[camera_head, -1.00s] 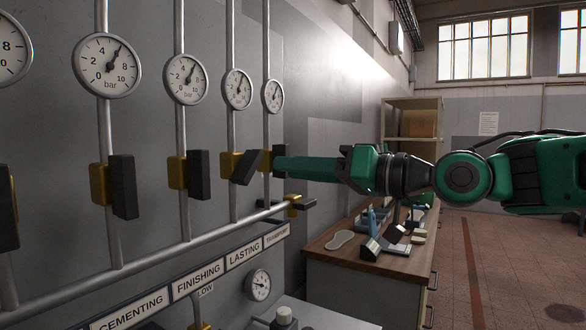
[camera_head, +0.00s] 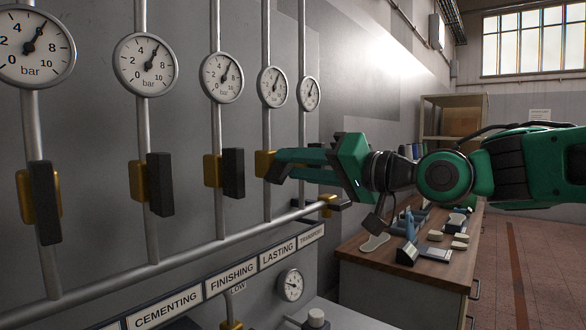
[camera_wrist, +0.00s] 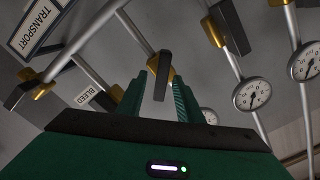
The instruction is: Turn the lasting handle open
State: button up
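The lasting handle (camera_wrist: 162,76) is a dark lever on a yellow valve body, which shows in the head view (camera_head: 264,164). In the wrist view it stands at an angle to its pipe. My green gripper (camera_head: 278,168) is at this valve above the LASTING label (camera_head: 277,253) and covers most of the handle in the head view. In the wrist view my two fingers (camera_wrist: 160,82) are spread, with the handle between them and a gap showing on both sides. I cannot tell whether either finger touches it.
The finishing handle (camera_head: 233,173) and other dark handles to the left lie along their pipes. The transport valve is mostly hidden behind my gripper. A valve (camera_head: 329,205) sits at the manifold's right end. A wooden bench (camera_head: 350,248) with tools stands at right.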

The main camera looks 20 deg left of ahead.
jog(key=shift+x, duration=0.9)
grip_shut()
jog(key=shift+n, duration=0.3)
jog(key=n, duration=0.2)
jog(key=shift+d+n, duration=0.1)
jog(key=shift+n, duration=0.2)
jog(key=n, duration=0.5)
jog(key=shift+f, duration=0.1)
jog(key=shift+n, duration=0.4)
